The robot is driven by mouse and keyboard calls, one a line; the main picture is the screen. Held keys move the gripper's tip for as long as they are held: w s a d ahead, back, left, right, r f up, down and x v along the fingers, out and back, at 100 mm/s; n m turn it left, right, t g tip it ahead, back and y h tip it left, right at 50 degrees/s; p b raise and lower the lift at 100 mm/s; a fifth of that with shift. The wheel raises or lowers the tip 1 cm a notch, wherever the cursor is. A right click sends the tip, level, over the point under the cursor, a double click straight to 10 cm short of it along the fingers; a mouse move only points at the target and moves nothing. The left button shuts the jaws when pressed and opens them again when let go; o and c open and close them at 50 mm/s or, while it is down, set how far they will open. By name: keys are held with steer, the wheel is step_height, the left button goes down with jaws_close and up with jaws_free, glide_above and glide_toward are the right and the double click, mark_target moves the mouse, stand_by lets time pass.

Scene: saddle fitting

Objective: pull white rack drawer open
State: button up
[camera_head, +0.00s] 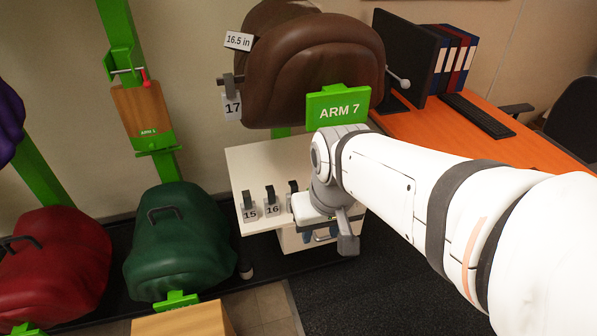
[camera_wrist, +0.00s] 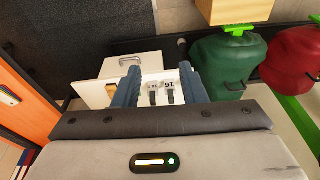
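The white rack (camera_head: 262,158) stands below the brown saddle; it carries grey pieces tagged 15 and 16 on its top. Its drawer front (camera_wrist: 107,67) shows past my fingertips in the wrist view, with a metal handle (camera_wrist: 132,57) close to the left fingertip. In the head view the front is partly hidden behind my wrist. My gripper (camera_wrist: 160,70) is open, its two blue fingers wide apart with nothing held between them. In the wrist view the fingers overlap the rack; I cannot tell whether they touch it. The drawer looks shut.
An orange desk (camera_head: 480,130) is at the right. Green (camera_head: 178,240) and red (camera_head: 55,265) saddles stand at the left. Dark mat (camera_head: 400,285) in front looks clear.

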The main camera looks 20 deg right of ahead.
steer(key=w+d+f+m+g+y+b, duration=0.1)
steer(key=w+d+f+m+y+b, duration=0.15)
steer(key=w+f+y+b, duration=0.6)
steer(key=w+d+f+m+y+b, duration=0.1)
steer(key=w+d+f+m+b, duration=0.3)
steer(key=w+f, duration=1)
steer(key=m+t+y+b, duration=0.2)
steer(key=m+t+b, duration=0.2)
steer(key=t+b, duration=0.7)
glide_toward(329, 236)
steer(key=shift+n+g, duration=0.25)
steer(key=shift+g, duration=0.45)
steer(key=x, duration=0.6)
steer(key=b+x, duration=0.1)
steer(key=x, duration=0.3)
steer(key=shift+w+d, duration=0.2)
steer(key=shift+w, duration=0.1)
jaws_close()
